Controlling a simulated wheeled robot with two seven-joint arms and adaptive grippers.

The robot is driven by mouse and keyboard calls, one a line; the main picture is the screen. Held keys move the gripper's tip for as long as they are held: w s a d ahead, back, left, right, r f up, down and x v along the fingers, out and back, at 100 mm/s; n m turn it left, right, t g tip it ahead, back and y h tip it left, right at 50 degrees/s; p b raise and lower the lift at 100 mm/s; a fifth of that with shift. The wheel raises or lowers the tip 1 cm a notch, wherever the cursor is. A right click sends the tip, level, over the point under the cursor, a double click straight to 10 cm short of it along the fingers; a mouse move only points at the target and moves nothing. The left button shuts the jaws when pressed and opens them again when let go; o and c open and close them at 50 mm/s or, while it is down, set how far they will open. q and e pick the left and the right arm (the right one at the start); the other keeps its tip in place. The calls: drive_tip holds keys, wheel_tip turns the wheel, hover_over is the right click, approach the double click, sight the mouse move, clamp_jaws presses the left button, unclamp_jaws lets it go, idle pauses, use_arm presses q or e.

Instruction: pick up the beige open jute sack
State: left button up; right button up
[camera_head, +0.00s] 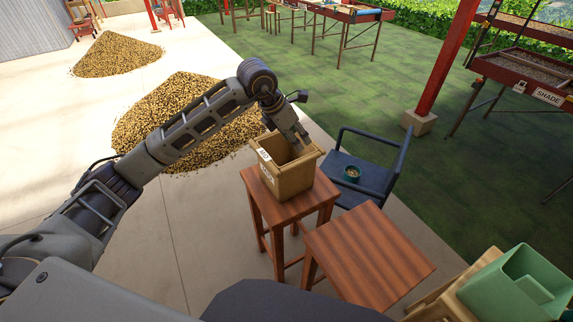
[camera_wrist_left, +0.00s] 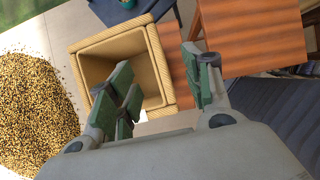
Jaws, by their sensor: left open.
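The beige open jute sack (camera_head: 295,180) stands upright on a small wooden table, its square mouth facing up and white labels on its side. It also shows from above in the left wrist view (camera_wrist_left: 97,68), looking empty as far as I can see inside. My left gripper (camera_head: 300,139) is open at the sack's mouth, pointing down. In the left wrist view its green-padded fingers (camera_wrist_left: 156,68) lie on either side of one sack wall's rim in the picture. I cannot tell whether they touch it. My right gripper is not in view.
The sack's wooden table (camera_head: 289,207) stands beside a second, bare wooden table (camera_head: 368,255). A dark blue chair (camera_head: 352,178) with a small green bowl (camera_head: 352,173) is close by on the right. A bean pile (camera_head: 190,110) lies behind.

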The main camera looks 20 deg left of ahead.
sight(300, 161)
use_arm(q)
drive_tip(key=shift+s+a+f+g+y, duration=0.3)
drive_tip(key=shift+s+a+f+y, duration=0.2)
drive_tip(key=shift+s+a, duration=0.2)
drive_tip(key=shift+w, duration=0.1)
drive_tip(key=p+x, duration=0.1)
drive_tip(key=x, duration=0.6)
drive_tip(key=shift+d, duration=0.1)
drive_tip(key=shift+w+d+f, duration=0.1)
drive_tip(key=shift+w+f, duration=0.1)
drive_tip(key=shift+f, duration=0.5)
